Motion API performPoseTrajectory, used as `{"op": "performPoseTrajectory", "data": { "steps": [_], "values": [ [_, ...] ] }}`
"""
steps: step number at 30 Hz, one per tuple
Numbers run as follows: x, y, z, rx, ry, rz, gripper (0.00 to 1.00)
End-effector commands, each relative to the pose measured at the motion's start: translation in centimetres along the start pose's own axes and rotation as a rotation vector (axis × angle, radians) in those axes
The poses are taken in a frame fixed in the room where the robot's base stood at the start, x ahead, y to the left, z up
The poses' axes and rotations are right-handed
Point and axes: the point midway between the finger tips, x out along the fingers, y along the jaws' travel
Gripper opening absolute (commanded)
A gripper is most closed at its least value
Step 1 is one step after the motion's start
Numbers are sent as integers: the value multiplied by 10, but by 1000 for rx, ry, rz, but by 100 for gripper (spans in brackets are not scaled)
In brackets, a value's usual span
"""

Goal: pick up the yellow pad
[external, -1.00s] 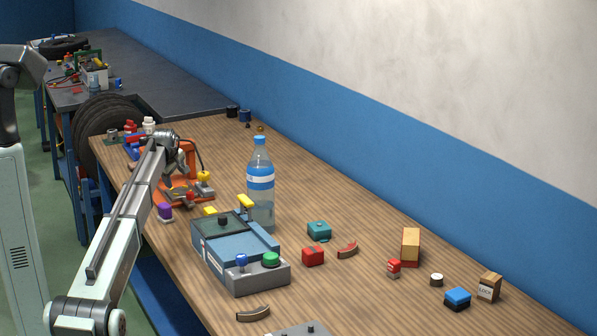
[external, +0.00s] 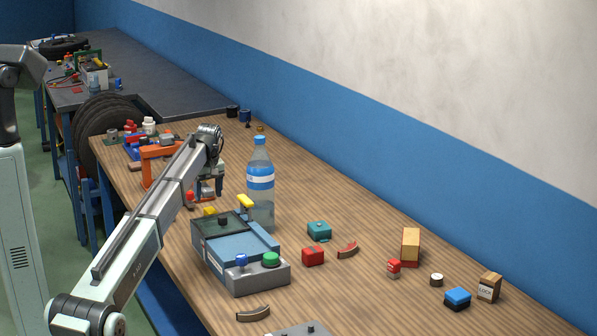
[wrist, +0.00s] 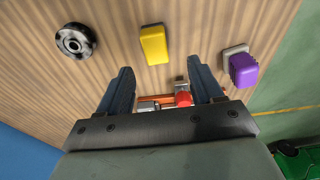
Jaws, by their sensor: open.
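A yellow pad (wrist: 154,45) lies on the wooden bench, just beyond the fingertips in the wrist view. In the external view a yellow pad (external: 209,211) shows partly behind the blue-grey box. My gripper (wrist: 160,66) is open and points down, with nothing held between its fingers. In the external view my gripper (external: 208,192) hangs over the bench, behind the yellow pad and left of the bottle. A red knob (wrist: 183,98) and orange parts show between the fingers in the wrist view.
A purple block (wrist: 243,69) on a grey base is right of the pad; a round metal disc (wrist: 75,41) is left. A tall bottle (external: 260,190) and a blue-grey box (external: 235,250) stand close by. An orange frame (external: 158,160) stands behind my arm.

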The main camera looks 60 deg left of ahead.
Motion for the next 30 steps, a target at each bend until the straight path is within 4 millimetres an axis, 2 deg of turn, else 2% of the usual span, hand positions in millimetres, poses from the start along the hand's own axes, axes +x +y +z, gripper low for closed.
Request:
{"op": "performPoseTrajectory", "data": {
  "steps": [3, 14, 24, 30],
  "values": [
    [14, 0, 0, -1, 0, 1, 66],
    [31, 2, 1, -1, 0, 1, 66],
    [70, 6, 4, -1, 1, 1, 66],
    [73, 6, 4, -1, 1, 1, 66]
  ]
}}
